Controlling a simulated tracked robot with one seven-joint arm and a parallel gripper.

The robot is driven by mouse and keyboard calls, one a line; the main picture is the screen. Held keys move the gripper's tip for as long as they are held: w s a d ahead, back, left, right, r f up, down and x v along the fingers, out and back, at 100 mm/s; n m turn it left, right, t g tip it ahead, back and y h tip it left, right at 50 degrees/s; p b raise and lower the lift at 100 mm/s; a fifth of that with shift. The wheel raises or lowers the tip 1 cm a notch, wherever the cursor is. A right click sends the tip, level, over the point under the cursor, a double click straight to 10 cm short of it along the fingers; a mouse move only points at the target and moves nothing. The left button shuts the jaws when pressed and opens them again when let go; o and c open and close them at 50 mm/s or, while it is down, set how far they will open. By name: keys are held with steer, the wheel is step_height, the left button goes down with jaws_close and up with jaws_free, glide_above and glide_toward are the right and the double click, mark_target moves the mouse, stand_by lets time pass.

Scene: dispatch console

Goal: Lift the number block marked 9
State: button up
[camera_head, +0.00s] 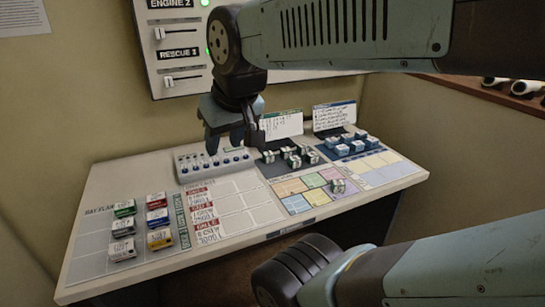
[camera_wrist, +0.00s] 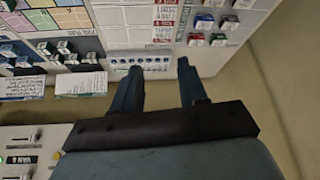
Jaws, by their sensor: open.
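The block marked 9 cannot be picked out, as the markings are too small to read. Several dark green and white blocks (camera_head: 293,160) stand on a dark tray (camera_head: 272,170) at the middle back of the console. Several blue and white blocks (camera_head: 357,146) stand on a blue tray to its right. One more green and white block (camera_head: 338,186) sits on the coloured grid. My gripper (camera_head: 232,142) is open and empty, pointing down above the panel of knobs, left of the green blocks. In the wrist view its spread fingers (camera_wrist: 157,69) have nothing between them.
The knob panel (camera_head: 215,163) lies below my gripper. Two paper cards (camera_head: 281,125) stand behind the trays. Coloured label blocks (camera_head: 157,219) stand on the left mat. A wall panel with sliders (camera_head: 180,55) is behind. The white grid (camera_head: 236,202) in the middle is clear.

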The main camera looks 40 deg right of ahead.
steer(key=o, duration=0.3)
steer(key=shift+w+d+f, duration=0.1)
steer(key=shift+w+d, duration=0.1)
steer(key=shift+o, duration=0.9)
steer(key=w+d+f+n+g+h, duration=0.5)
steer(key=w+d+f+n+g, duration=0.1)
steer(key=w+d+f, duration=0.5)
steer(key=shift+w+d+f, duration=0.3)
steer(key=shift+w+d, duration=0.15)
steer(key=shift+d, duration=0.4)
steer(key=n+g+h, duration=0.3)
steer(key=n+h, duration=0.5)
steer(key=n, duration=0.1)
glide_toward(290, 160)
steer(key=x, duration=1.1)
steer(key=shift+d, duration=0.3)
